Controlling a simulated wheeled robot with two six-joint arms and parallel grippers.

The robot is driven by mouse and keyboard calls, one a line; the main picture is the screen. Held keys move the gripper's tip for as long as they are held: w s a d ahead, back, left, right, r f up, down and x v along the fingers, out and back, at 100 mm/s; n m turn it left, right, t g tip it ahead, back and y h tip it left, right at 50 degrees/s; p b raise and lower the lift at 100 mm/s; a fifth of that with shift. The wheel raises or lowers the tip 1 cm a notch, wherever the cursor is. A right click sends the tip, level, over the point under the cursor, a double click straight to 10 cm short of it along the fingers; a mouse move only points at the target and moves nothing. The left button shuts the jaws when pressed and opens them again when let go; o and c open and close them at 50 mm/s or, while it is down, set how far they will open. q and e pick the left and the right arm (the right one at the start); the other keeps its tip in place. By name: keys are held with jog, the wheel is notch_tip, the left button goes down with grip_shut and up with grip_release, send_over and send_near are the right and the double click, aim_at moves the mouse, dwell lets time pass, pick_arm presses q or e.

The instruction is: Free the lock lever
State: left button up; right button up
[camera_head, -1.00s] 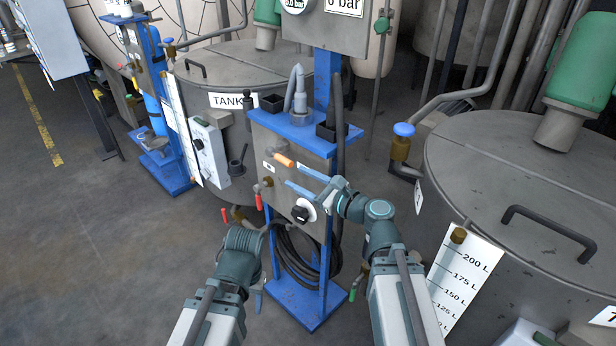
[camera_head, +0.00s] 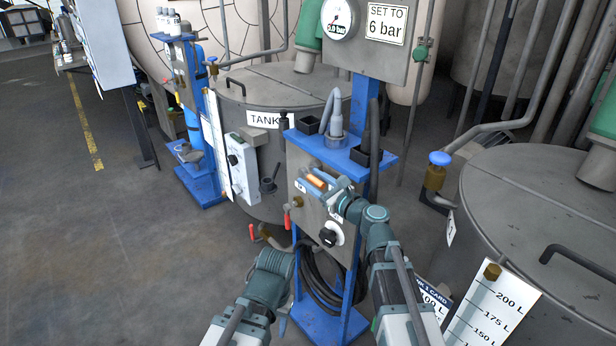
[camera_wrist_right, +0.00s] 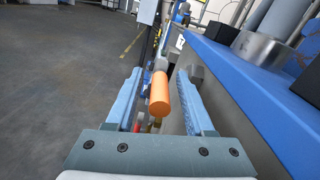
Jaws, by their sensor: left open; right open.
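The lock lever appears to be the orange handle (camera_head: 316,182) on the grey panel (camera_head: 308,208) of the blue stand. In the right wrist view the orange handle (camera_wrist_right: 160,95) lies between the two blue fingers. My right gripper (camera_head: 318,184) is open, with a finger on either side of the handle. A gap shows on both sides, so it is not clamped. The handle's far end is partly hidden. My left gripper (camera_head: 282,318) hangs low beside the stand, mostly hidden by its own wrist, with only a bit of blue finger showing.
A black knob (camera_head: 329,237) sits below the handle. A red-handled valve (camera_head: 287,220) is at the panel's left edge. The stand's blue shelf (camera_head: 345,158) overhangs just above my right gripper. A coiled black hose (camera_head: 318,285) hangs below. Open floor (camera_head: 130,240) lies left.

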jog(key=shift+x, duration=1.05)
jog(key=shift+c, duration=0.2)
grip_shut()
dwell(0.6)
